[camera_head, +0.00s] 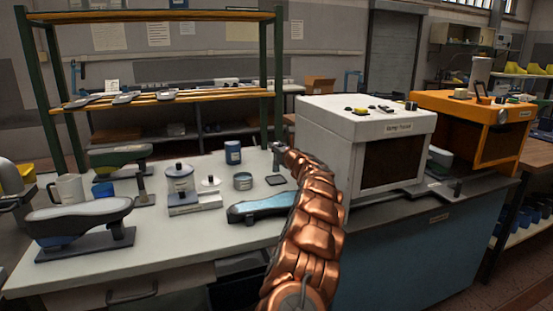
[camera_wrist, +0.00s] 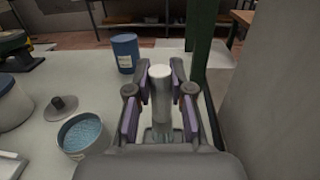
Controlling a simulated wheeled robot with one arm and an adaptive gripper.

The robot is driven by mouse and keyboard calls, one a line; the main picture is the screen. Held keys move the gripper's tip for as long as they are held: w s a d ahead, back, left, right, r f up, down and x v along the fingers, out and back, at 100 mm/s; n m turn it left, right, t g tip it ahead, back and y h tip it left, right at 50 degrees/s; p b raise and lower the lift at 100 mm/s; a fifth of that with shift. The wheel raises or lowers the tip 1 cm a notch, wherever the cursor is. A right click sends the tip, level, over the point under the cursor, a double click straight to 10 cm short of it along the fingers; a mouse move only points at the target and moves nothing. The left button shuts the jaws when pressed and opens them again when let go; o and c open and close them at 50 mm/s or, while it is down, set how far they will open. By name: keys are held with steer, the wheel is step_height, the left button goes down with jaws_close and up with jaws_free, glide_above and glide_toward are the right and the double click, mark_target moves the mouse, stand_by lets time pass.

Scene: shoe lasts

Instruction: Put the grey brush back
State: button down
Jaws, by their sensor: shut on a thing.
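My gripper (camera_head: 278,149) is over the bench between the blue can and the white machine. In the wrist view my gripper (camera_wrist: 160,112) has its purple-padded fingers closed around an upright pale grey cylinder, which looks like the handle of the grey brush (camera_wrist: 160,88). The brush's lower end is partly hidden between the fingers, so I cannot tell whether it touches the bench. A blue can (camera_head: 232,152) stands just left of my gripper; it also shows in the wrist view (camera_wrist: 125,52). An open tin with blue contents (camera_wrist: 84,134) is nearer on the left.
The white machine (camera_head: 380,125) stands close on the right, with an orange machine (camera_head: 480,125) beyond. A blue shoe last (camera_head: 262,206) lies in front, beside my arm. A lidded pot (camera_head: 180,180), a mug (camera_head: 68,188) and more lasts stand left. A shelf rack (camera_head: 160,98) rises behind.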

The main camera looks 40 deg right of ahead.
steer(key=shift+f, duration=1.9)
steer(key=shift+f+b, duration=0.2)
steer(key=shift+b, duration=0.1)
steer(key=c, duration=1)
jaws_free()
steer(key=shift+c, duration=0.2)
steer(key=shift+r, duration=0.15)
steer(key=shift+r, duration=0.1)
steer(key=b+v, duration=0.1)
steer(key=v, duration=1.1)
steer(key=shift+b, duration=0.4)
